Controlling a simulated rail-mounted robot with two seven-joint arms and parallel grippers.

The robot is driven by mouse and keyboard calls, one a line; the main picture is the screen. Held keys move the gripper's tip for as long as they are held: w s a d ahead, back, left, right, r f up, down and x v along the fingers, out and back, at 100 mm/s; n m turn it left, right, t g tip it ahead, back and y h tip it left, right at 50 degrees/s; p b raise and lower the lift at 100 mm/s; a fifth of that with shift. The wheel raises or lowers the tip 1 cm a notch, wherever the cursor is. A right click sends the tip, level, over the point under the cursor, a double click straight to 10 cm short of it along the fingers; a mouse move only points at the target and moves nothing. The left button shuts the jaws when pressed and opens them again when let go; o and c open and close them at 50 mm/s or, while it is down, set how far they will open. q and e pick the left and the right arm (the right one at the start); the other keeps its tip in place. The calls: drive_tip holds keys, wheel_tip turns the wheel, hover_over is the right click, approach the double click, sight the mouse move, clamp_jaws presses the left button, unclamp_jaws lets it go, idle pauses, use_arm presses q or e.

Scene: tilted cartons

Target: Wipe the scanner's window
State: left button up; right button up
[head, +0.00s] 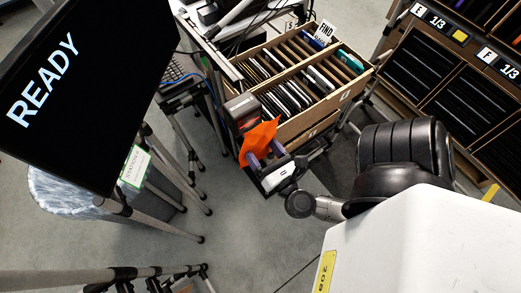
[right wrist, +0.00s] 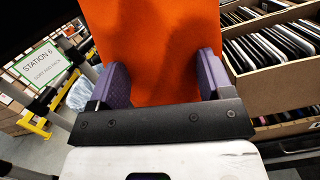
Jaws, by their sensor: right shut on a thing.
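My right gripper (head: 262,158) is shut on an orange cloth (head: 259,136). In the right wrist view the cloth (right wrist: 160,40) spreads between and beyond the purple finger pads of the gripper (right wrist: 163,72) and hides what lies behind it. A small dark box with a grey top and a reddish face, which looks like the scanner (head: 240,104), stands just beyond the cloth in the head view, at the left corner of the carton. The cloth overlaps its lower part in the picture; I cannot tell whether they touch. My left gripper is not in view.
A carton (head: 310,123) with several upright flat items stands right of the scanner, on a framed stand. A screen reading READY (head: 85,85) fills the upper left. Shelving (head: 455,75) stands at the upper right. Grey floor lies open below centre.

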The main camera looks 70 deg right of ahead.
sight(244, 125)
drive_tip(key=p+x, duration=0.1)
drive_tip(key=x, duration=0.1)
drive_tip(key=shift+w+d, duration=0.15)
drive_tip(key=shift+d, duration=0.1)
drive_tip(key=p+x, duration=0.1)
drive_tip(key=x, duration=0.1)
drive_tip(key=shift+w+d+f, duration=0.15)
drive_tip(key=shift+w, duration=0.15)
idle(0.6)
drive_tip(key=shift+x, duration=1)
drive_tip(key=shift+f, duration=0.2)
